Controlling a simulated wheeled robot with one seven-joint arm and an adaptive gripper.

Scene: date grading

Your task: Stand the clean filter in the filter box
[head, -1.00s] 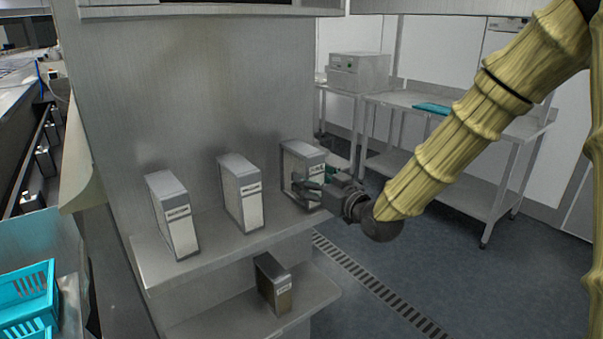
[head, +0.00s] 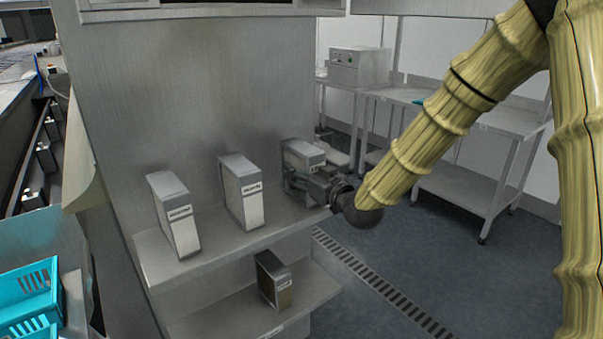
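Three upright, slim grey-and-white labelled units stand in a row on the upper steel shelf: a left unit (head: 181,222), a middle unit (head: 243,192) and a right unit (head: 303,154). A darker, shorter unit (head: 273,280) stands on the lower shelf. The labels are too small to read, so I cannot tell which is the clean filter or the filter box. My gripper (head: 302,183) is at the front of the right unit, low near the shelf, and hides its lower part. Its fingers overlap the unit; whether they grip it is unclear.
The upper shelf (head: 215,254) is fixed to a steel panel (head: 200,110) behind the units. Turquoise crates (head: 27,291) lie at lower left. A steel table (head: 505,135) stands at the back right, with open floor in front of it.

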